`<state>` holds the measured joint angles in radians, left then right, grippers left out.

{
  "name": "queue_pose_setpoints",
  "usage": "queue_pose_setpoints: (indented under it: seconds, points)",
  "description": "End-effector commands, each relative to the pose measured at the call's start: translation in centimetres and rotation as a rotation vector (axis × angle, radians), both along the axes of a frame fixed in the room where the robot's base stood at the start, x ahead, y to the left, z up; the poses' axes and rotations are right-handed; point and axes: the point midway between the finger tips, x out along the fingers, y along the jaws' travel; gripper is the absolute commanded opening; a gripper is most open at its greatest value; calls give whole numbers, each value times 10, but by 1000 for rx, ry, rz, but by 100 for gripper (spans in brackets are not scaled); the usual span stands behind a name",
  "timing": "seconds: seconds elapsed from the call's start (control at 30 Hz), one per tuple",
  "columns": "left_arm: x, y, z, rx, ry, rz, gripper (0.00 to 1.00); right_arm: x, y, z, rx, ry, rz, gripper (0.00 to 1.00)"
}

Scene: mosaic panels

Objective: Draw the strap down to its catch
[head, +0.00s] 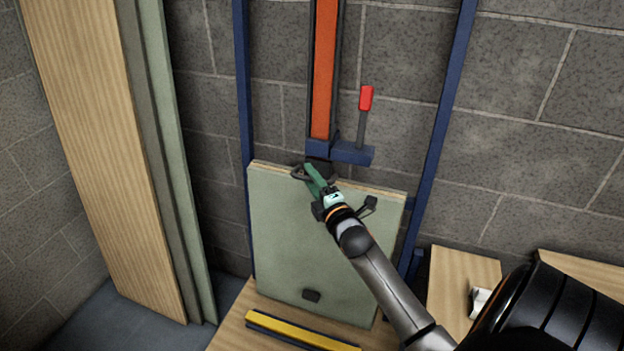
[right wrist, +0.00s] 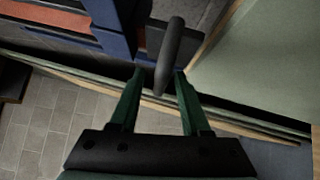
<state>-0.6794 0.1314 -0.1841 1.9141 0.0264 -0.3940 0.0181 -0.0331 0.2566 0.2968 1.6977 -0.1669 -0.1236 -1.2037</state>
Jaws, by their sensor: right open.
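The orange strap (head: 325,70) hangs straight down the wall and ends at a blue bracket (head: 352,153) just above the panel's top edge. A dark end block with a bar handle (right wrist: 170,60) sits below the bracket. My right gripper (head: 307,172) is at this handle. In the right wrist view its green fingers (right wrist: 158,80) are open, one on either side of the bar, with gaps showing. My left gripper is not in view.
A red-handled lever (head: 365,100) stands up from the bracket. Blue posts (head: 243,100) flank the panel. A yellow bar (head: 300,331) lies in front of its foot. Tall boards (head: 100,130) lean at left. A wooden surface (head: 463,285) is at right.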

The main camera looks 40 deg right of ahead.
Motion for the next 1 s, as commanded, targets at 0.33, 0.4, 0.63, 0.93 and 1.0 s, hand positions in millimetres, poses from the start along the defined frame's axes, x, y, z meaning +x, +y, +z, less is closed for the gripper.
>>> queue_pose_setpoints:
  seconds: [0.33,0.4,0.63,0.93,1.0]
  points:
    - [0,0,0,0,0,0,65,0,0,0,0,0,0,19]
    - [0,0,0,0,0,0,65,0,0,0,0,0,0,11]
    - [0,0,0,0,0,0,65,-1,0,0,0,0,0,0]
    - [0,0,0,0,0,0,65,-1,0,0,1,0,0,0]
    - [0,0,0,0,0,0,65,-1,0,0,1,0,0,0]
